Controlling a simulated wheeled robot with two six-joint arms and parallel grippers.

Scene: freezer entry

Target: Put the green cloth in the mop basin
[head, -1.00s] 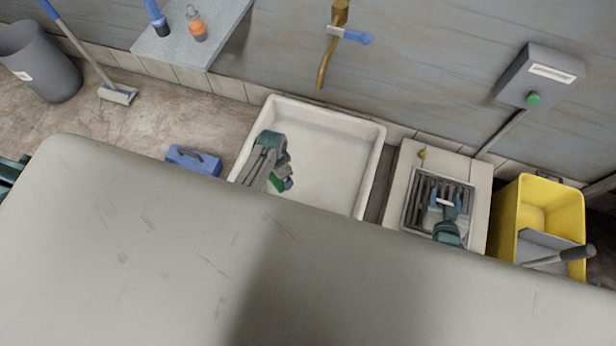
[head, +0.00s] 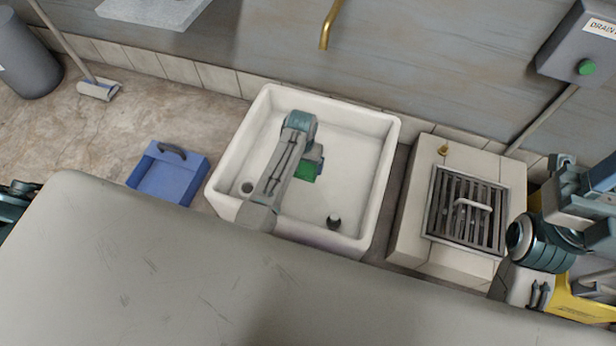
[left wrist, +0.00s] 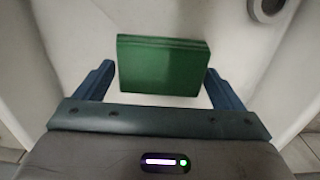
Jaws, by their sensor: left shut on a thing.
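The mop basin (head: 352,165) is a white square tub on the floor against the wall, in the middle of the head view. My left gripper (left wrist: 160,70) is over the inside of the basin, its arm reaching across from the near side. It is shut on the green cloth (head: 307,171), a folded block that shows between the two blue fingers in the left wrist view (left wrist: 163,68). I cannot tell whether the cloth touches the basin floor. My right arm is at the right edge of the head view; its fingertips are not clear.
A stone block with a drain grate (head: 466,210) stands right of the basin. A yellow bucket (head: 580,306) is partly behind my right arm. A blue open bin (head: 168,180) sits left of the basin. A brass tap (head: 329,27) hangs above, behind the basin.

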